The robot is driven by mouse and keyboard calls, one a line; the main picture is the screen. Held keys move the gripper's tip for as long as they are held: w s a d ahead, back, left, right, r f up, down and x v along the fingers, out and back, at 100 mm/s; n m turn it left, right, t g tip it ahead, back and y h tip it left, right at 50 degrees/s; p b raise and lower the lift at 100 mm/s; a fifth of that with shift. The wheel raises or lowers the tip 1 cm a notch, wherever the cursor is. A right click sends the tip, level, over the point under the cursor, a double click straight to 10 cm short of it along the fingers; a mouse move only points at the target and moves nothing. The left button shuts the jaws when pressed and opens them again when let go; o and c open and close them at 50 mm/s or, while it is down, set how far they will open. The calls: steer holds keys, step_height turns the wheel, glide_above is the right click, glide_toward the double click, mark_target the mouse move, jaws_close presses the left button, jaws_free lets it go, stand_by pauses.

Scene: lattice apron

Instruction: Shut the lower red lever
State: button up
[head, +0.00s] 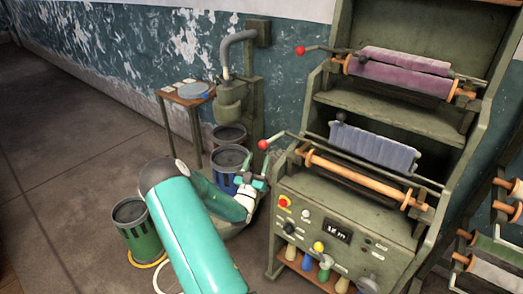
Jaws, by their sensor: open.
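The lower red lever has a red ball knob (263,145) on a thin metal rod. It reaches left from the lower roller unit of a green machine. The upper lever, also with a red ball knob (300,50), sticks out left of the upper roller unit. My gripper (251,180) is open, with teal fingers, at the left side of the machine. In the picture it is just below the lower knob and looks apart from it. The gap in depth is hard to tell. My teal arm covers the floor behind it.
The machine's front panel (300,228) has knobs and a small display. Several drums stand to the left, including a green one (140,228) and a blue one (229,158). A small wooden table (178,97) and a pipe (230,52) stand by the wall. Floor at far left is clear.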

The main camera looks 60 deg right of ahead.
steer(key=v, duration=0.7)
stand_by(0.4)
